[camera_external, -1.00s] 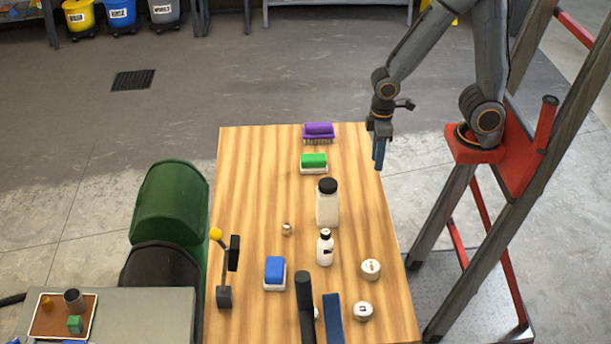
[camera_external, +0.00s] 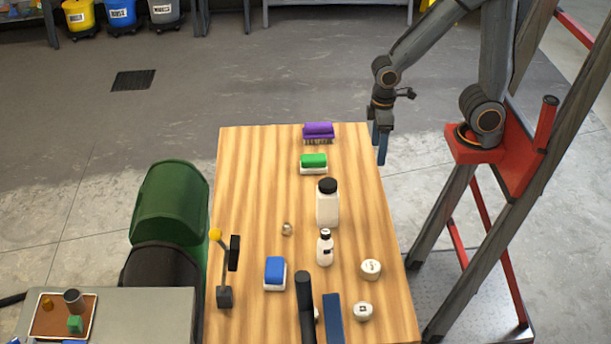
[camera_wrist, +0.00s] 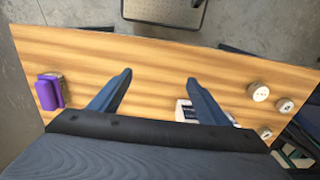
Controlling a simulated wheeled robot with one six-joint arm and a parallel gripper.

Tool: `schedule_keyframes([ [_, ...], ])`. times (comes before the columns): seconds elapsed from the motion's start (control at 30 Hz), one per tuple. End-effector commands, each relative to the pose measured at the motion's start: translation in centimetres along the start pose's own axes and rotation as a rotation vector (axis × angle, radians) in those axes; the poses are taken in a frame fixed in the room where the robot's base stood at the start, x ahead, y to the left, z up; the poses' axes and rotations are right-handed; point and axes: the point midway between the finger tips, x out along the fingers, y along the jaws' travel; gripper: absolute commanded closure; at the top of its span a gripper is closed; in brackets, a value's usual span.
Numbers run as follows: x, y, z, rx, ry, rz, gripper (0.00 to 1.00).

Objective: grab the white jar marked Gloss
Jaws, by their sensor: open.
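Two round white jars with dark marks on their lids stand on the right front of the wooden table: one jar (camera_external: 371,268), and a second jar (camera_external: 363,311) nearer the camera. The marks are too small to read, so I cannot tell which says Gloss. The wrist view shows several round white tops at the right, including one (camera_wrist: 259,91), another (camera_wrist: 285,105) and a lower one (camera_wrist: 265,133). My gripper (camera_external: 380,150) is open and empty, above the table's far right edge, well away from the jars. Its spread fingers also show in the wrist view (camera_wrist: 158,85).
On the table (camera_external: 260,190) stand a tall white bottle (camera_external: 327,205), a smaller bottle (camera_external: 325,250), a purple brush (camera_external: 318,130), a green-topped block (camera_external: 313,162) and a blue-topped block (camera_external: 275,272). A lever (camera_external: 225,275) stands at left.

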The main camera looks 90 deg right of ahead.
Motion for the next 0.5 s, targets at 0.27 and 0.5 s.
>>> schedule_keyframes([
  [0.27, -1.7, -0.8, -1.5, -0.137, -0.001, -0.013, 0.3],
  [0.5, -2.0, -2.1, -3.8, -0.365, 0.002, -0.035, 0.3],
])
